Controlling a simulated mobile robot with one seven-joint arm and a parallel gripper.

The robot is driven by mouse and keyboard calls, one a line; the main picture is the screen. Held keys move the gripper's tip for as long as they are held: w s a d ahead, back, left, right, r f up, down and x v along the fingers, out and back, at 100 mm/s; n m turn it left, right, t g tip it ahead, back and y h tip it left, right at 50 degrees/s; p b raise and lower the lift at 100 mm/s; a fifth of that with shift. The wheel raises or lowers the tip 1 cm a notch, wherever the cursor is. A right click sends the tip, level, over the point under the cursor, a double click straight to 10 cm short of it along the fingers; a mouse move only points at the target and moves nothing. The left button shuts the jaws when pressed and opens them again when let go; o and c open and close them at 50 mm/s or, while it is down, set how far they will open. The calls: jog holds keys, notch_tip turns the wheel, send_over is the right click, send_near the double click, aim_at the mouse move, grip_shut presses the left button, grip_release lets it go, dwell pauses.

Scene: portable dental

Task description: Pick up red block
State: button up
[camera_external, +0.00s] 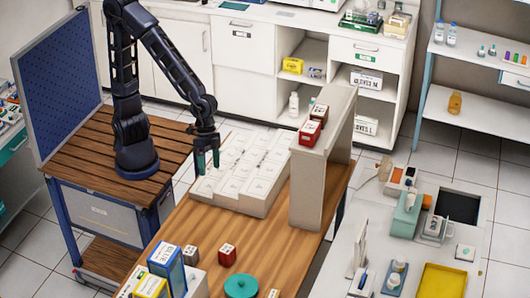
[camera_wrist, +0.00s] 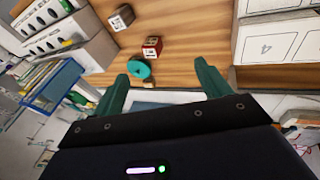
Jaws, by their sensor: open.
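A red block (camera_external: 227,255) with a pale marked top lies on the wooden table, near a teal round object (camera_external: 240,287). Two more red blocks (camera_external: 309,132) (camera_external: 320,113) sit on top of the tall beige partition. In the wrist view a red block (camera_wrist: 152,46) lies on the wood beyond my fingers, close to the teal object (camera_wrist: 139,67). My gripper (camera_external: 208,160) is open and empty, pointing down above the far left part of the table beside the white stepped boxes. It also shows in the wrist view (camera_wrist: 161,76), with nothing between its teal fingers.
White stepped boxes (camera_external: 240,172) and the beige partition (camera_external: 307,188) stand on the table. A blue box (camera_external: 166,264), a yellow box (camera_external: 151,286) and a pale block (camera_external: 190,255) are at the near left. The wood (camera_external: 205,222) between is clear.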

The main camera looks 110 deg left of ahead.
aim_at(225, 248)
jog(key=shift+w+d+f+m+t+y, duration=0.15)
jog(key=shift+w+d+f+t+y, duration=0.35)
jog(key=shift+w+d+f, duration=1.95)
jog(key=shift+w+d+f+m+t+y, duration=0.15)
jog(key=shift+w+d+f+y, duration=0.75)
jog(key=shift+d+f, duration=2.95)
jog(key=shift+w+d+f+m+t+y, duration=0.1)
jog(key=shift+w+d+f+t+y, duration=0.3)
jog(key=shift+w+d+f, duration=2.85)
jog(key=shift+s+a+f, duration=0.1)
jog(key=shift+a+f, duration=0.55)
jog(key=shift+f, duration=0.45)
jog(key=shift+s+a+f, duration=0.15)
jog(key=shift+a+f, duration=0.45)
jog(key=shift+f, duration=0.5)
jog(key=shift+s+a+f, duration=0.1)
jog(key=shift+a+f, duration=0.55)
jog(key=shift+f, duration=0.45)
jog(key=shift+x, duration=0.8)
jog(key=shift+c, duration=0.5)
jog(key=c, duration=1)
